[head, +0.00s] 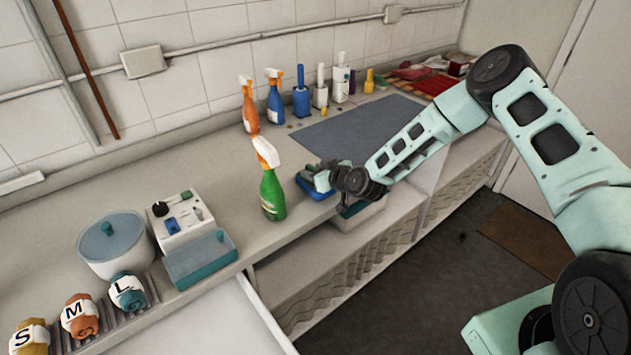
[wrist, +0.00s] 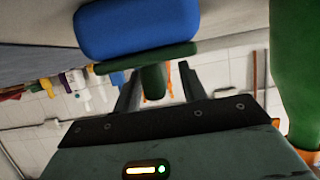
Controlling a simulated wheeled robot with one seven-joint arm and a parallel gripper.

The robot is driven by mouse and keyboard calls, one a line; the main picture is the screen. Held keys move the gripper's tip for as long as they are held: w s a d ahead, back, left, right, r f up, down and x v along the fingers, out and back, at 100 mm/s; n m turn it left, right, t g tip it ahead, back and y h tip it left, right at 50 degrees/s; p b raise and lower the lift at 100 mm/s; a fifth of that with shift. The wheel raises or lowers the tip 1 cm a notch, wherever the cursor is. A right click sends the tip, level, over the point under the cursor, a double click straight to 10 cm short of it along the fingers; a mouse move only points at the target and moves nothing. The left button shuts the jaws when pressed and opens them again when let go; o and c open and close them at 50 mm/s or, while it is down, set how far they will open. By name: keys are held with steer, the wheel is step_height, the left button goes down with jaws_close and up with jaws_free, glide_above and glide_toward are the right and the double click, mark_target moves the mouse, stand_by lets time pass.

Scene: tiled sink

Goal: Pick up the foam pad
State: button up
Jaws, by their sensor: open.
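The foam pad is a blue block with a green layer; its blue part shows by the counter's front edge in the head view (head: 316,192). In the wrist view the foam pad (wrist: 138,28) fills the top, with a dark green stub (wrist: 153,80) on its green side. My gripper (head: 326,178) is just at the pad in the head view, partly covering it. In the wrist view my gripper (wrist: 157,72) is open, its two fingers on either side of the green stub. I cannot tell whether they touch it.
A green spray bottle (head: 271,190) stands close left of my gripper. A grey mat (head: 357,127) lies behind, with several bottles along the wall. A control box (head: 181,218) and a lidded pot (head: 115,245) stand left. A bin (head: 357,215) is below the counter edge.

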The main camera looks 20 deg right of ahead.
jaws_close()
steer(key=shift+r, duration=0.15)
